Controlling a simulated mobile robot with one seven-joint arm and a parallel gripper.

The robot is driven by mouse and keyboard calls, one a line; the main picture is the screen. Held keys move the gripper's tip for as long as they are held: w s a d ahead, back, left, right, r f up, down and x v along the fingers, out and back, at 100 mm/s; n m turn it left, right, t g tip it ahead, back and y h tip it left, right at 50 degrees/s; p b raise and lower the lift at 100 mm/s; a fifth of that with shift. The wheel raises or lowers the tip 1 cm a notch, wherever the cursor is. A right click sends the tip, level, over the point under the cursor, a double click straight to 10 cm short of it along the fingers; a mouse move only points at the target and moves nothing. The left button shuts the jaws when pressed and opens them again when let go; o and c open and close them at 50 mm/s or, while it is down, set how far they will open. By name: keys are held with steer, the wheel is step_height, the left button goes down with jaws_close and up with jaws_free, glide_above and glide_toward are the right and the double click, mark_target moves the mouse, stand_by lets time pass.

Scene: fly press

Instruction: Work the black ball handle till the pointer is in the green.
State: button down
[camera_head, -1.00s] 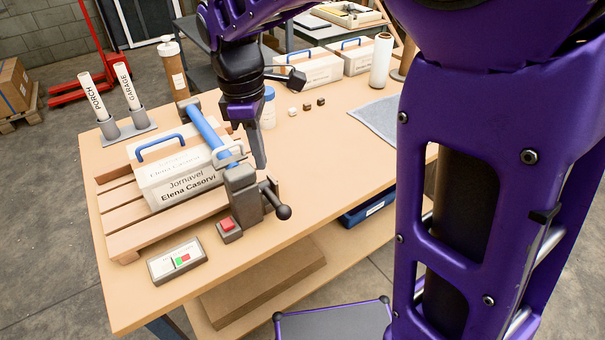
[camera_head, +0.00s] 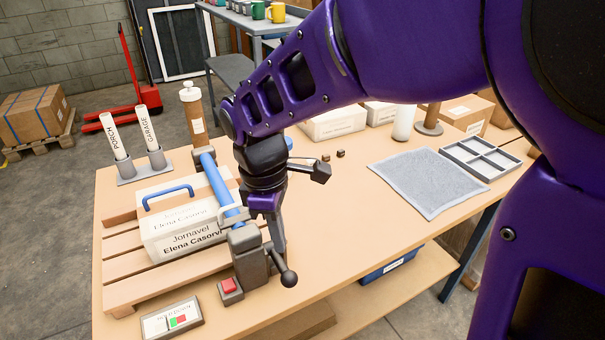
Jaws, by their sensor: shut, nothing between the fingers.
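The black ball handle (camera_head: 289,279) sits on a short dark lever at the right side of the grey press head (camera_head: 246,252). The ball points down and toward the front. A gauge plate (camera_head: 172,319) with green and red patches lies at the table's front left; its pointer is too small to make out. My gripper (camera_head: 279,250) points down just behind the lever, above and slightly left of the ball. Its fingers are together and empty. The press head and lever partly hide the fingertips, so I cannot tell if they touch the lever.
A red button (camera_head: 229,286) sits on a grey block left of the lever. A blue bar (camera_head: 220,190) runs back from the press head, beside a white labelled box (camera_head: 180,225) on a wooden pallet. A grey mat (camera_head: 428,182) lies right. The table between is mostly clear.

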mark_target(287, 274)
steer(key=shift+f, duration=0.1)
steer(key=f+b, duration=0.6)
steer(key=shift+d+f, duration=0.35)
steer(key=shift+f, duration=0.05)
